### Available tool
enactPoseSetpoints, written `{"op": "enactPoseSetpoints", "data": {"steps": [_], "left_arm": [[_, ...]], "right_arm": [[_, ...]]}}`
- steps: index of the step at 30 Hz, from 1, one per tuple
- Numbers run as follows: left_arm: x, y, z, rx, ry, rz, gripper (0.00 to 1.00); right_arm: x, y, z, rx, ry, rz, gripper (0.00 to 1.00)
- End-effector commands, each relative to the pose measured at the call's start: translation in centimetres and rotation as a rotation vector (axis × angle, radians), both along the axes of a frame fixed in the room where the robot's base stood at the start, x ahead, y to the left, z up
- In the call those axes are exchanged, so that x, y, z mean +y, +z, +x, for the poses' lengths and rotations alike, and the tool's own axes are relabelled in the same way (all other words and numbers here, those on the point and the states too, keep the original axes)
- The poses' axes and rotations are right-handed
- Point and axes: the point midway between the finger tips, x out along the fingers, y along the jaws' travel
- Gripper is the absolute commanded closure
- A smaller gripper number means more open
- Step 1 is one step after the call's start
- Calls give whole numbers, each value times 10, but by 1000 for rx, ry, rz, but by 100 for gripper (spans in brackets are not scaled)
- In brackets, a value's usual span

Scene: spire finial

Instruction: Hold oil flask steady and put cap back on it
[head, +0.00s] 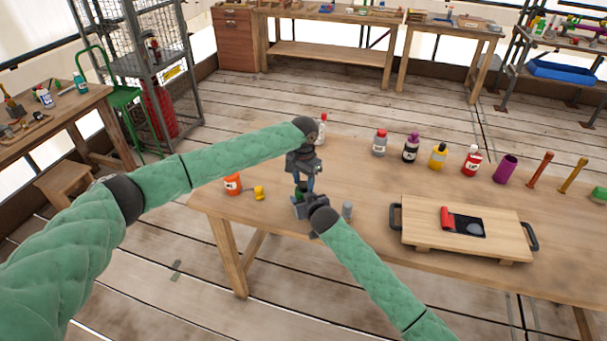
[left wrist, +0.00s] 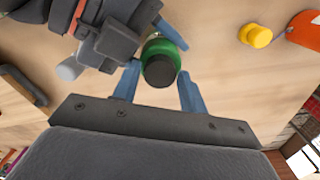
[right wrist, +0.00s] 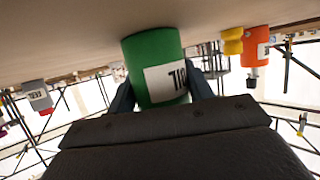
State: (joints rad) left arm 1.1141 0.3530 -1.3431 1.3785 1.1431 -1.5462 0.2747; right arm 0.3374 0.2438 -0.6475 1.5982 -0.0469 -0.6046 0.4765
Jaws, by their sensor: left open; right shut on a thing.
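The green oil flask (left wrist: 158,47) stands upright on the table and shows in the right wrist view with a white label (right wrist: 165,82). My right gripper (right wrist: 160,85) is shut on its body from the side. A dark round cap (left wrist: 160,71) sits over the flask's top in the left wrist view; whether it is fully seated I cannot tell. My left gripper (head: 304,183) points down above the flask. Its blue fingers are open, one on each side of the cap, with gaps visible. In the head view the arms hide most of the flask.
An orange bottle (head: 232,184) and a yellow piece (head: 259,192) stand left of the grippers. A small grey cylinder (head: 347,210) is close on the right. Several bottles line the back of the table (head: 365,180). A wooden board (head: 420,231) with black handles lies at right.

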Motion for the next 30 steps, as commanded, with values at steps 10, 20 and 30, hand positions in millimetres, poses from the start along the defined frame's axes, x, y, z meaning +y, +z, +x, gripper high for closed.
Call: {"op": "enactPoseSetpoints", "data": {"steps": [10,20,30], "left_arm": [[0,-5,0,0,0,0,57],[0,-5,0,0,0,0,93],[0,-5,0,0,-1,0,41]], "right_arm": [[0,0,0,0,0,0,100],[0,0,0,0,0,0,100],[0,0,0,0,0,0,100]]}}
